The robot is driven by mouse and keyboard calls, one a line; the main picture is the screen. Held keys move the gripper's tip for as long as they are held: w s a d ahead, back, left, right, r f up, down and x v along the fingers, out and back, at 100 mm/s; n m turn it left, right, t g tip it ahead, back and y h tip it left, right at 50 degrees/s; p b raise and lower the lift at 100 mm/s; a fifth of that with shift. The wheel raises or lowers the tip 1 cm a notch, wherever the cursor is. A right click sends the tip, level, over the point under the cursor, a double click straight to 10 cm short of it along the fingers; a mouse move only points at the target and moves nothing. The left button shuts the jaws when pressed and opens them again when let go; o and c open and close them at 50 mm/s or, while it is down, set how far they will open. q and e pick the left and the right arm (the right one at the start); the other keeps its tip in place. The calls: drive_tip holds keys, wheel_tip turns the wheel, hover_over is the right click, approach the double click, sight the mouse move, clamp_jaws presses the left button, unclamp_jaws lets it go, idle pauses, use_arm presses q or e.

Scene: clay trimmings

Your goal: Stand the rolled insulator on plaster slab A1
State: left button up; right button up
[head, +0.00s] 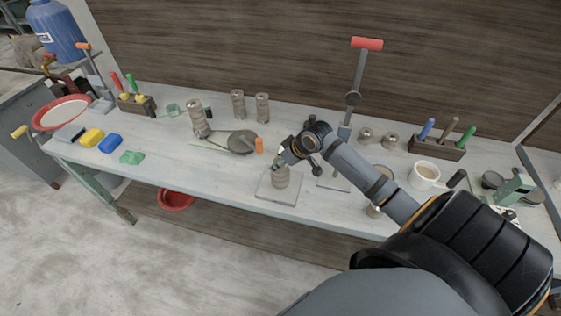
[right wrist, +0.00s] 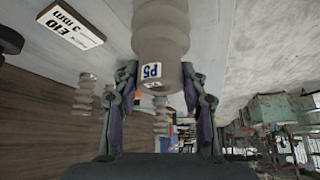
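A grey ribbed rolled insulator (head: 281,181) stands upright on a pale square slab (head: 263,194) near the table's front edge. No lettering on the slab is readable, so I cannot confirm it is A1. My right gripper (head: 284,161) is at the insulator's upper part and hides its top. In the right wrist view, the insulator (right wrist: 162,45) carries a white P5 label and lies between the fingers (right wrist: 160,80). Both fingertips appear to touch its sides. The slab cannot be made out there. My left gripper is not in view.
Other ribbed insulators stand at the left (head: 196,117) and back (head: 238,104). A dark disc with an orange handle (head: 242,142) lies left of the slab. A red-handled lever press (head: 358,75) stands close to the right. A white mug (head: 424,176) stands farther right.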

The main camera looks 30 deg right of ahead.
drive_tip(key=shift+o, duration=1.8)
drive_tip(key=shift+r, duration=0.3)
drive_tip(key=shift+s+d+r, duration=0.15)
drive_tip(key=shift+r, duration=0.15)
use_arm(q)
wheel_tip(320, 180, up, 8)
drive_tip(key=p, duration=0.8)
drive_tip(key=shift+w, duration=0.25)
use_arm(e)
drive_tip(key=v, duration=1.1)
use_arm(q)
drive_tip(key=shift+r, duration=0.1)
